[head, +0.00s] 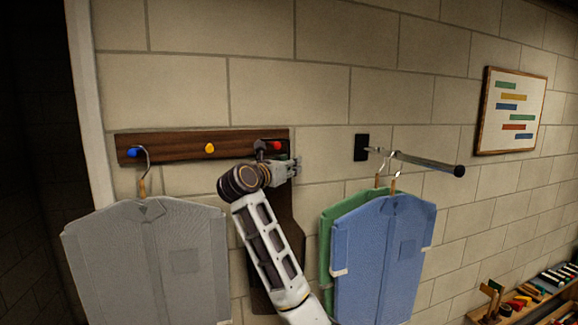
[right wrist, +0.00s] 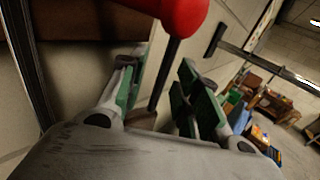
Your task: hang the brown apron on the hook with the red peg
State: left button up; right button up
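The red peg (head: 277,145) is at the right end of a dark wooden rail on the wall. The brown apron (head: 289,215) hangs below that end of the rail, partly hidden behind my right arm. My right gripper (head: 296,166) is just below and right of the red peg. In the right wrist view the red peg (right wrist: 182,12) is large at the top, and the fingers of my right gripper (right wrist: 155,90) are spread. A thin dark strip runs down from the peg between them; I cannot tell whether it is strap or hook. My left gripper is not in view.
The rail (head: 180,147) also has a blue peg (head: 133,152) with a grey shirt (head: 150,255) on a hanger, and an empty yellow peg (head: 209,148). A metal bar (head: 425,162) to the right holds green (head: 325,250) and blue (head: 380,260) shirts.

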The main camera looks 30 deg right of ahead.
jog(key=shift+a, duration=0.15)
jog(key=v, duration=1.1)
jog(key=shift+s+a, duration=0.25)
jog(key=shift+a, duration=0.05)
dwell(0.5)
